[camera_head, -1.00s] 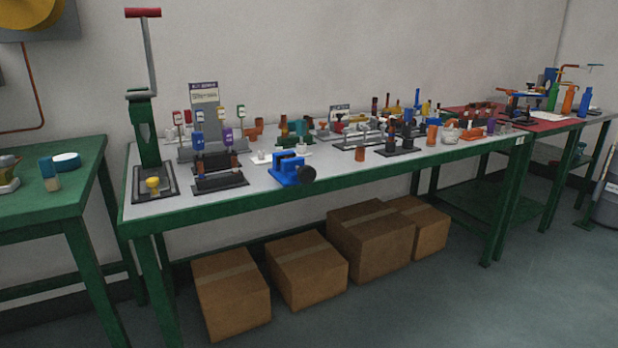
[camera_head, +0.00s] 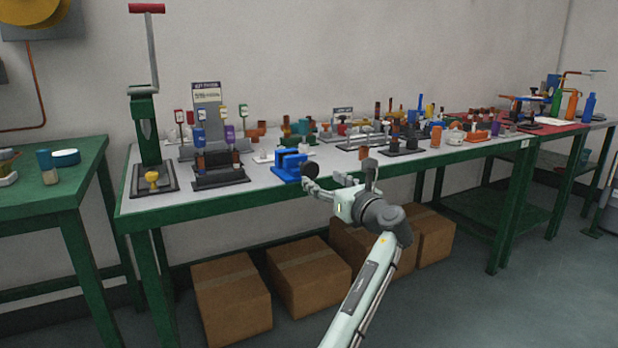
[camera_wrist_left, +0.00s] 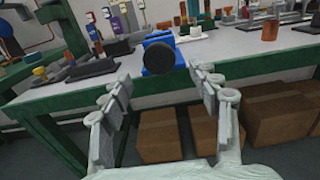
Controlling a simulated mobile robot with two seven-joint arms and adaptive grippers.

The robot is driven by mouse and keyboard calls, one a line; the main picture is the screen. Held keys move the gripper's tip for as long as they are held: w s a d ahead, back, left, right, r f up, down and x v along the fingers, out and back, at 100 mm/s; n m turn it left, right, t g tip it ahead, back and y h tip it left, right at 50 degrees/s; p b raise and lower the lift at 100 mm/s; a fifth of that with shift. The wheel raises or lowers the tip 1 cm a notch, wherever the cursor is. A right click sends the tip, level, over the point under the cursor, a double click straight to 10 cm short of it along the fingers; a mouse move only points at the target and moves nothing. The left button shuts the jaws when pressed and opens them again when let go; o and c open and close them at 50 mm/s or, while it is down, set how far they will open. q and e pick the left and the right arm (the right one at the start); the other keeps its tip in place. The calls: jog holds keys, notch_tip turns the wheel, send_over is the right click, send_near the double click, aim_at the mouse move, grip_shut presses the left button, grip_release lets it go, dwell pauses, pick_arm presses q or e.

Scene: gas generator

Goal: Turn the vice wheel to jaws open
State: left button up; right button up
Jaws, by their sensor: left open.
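The blue vice (camera_head: 289,168) stands at the front edge of the long workbench. Its round dark wheel (camera_head: 311,171) faces out over the edge. Two upright blue jaw plates show, but I cannot tell how wide their gap is. My left gripper (camera_head: 326,184) is open and empty, just in front of the wheel and a little below it. In the left wrist view, the wheel (camera_wrist_left: 160,58) is centred beyond the two spread fingers (camera_wrist_left: 160,82) and hides part of the vice (camera_wrist_left: 160,38). I see no contact. My right gripper is not in view.
The workbench (camera_head: 235,193) carries a tall green press (camera_head: 148,130) at left, a dark rack (camera_head: 220,178) of small parts, and many small items behind the vice. Cardboard boxes (camera_head: 232,300) sit underneath. Open floor lies in front.

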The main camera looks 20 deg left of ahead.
aim_at(311, 172)
pick_arm(q)
jog(key=x, duration=0.7)
jog(key=shift+w+a, duration=0.15)
jog(key=shift+a, duration=0.1)
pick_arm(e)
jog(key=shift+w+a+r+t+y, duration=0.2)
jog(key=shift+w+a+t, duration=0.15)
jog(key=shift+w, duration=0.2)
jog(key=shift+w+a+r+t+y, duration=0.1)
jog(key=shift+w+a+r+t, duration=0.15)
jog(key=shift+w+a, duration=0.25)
pick_arm(q)
jog(key=c, duration=1.2)
